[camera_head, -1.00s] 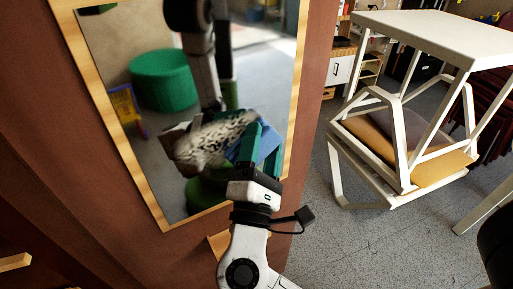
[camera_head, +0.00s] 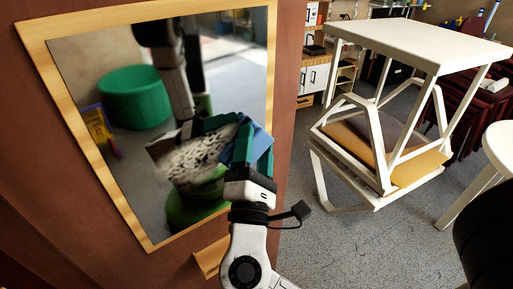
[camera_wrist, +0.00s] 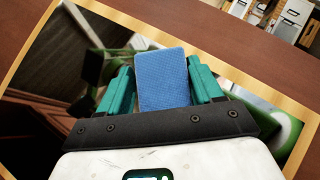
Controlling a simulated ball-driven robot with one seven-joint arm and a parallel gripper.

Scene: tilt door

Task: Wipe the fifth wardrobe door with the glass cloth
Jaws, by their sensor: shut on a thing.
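A brown wardrobe door (camera_head: 65,150) fills the left of the head view, with a mirror (camera_head: 215,70) in a light wooden frame. I cannot tell its number among the doors. My gripper (camera_head: 246,145), with teal fingers, is at the lower right of the mirror, close to the right frame strip. It is shut on a blue cloth (camera_head: 260,140). In the wrist view the cloth (camera_wrist: 163,80) stands flat between the two fingers, in front of the mirror. Whether the cloth touches the glass I cannot tell. The mirror reflects my arm and a patterned shape.
A wooden handle (camera_head: 209,258) sticks out below the mirror. White stacked furniture with yellow seats (camera_head: 415,170) stands to the right. A round white table (camera_head: 502,145) is at the right edge. Grey floor (camera_head: 335,235) lies open between the door and the furniture.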

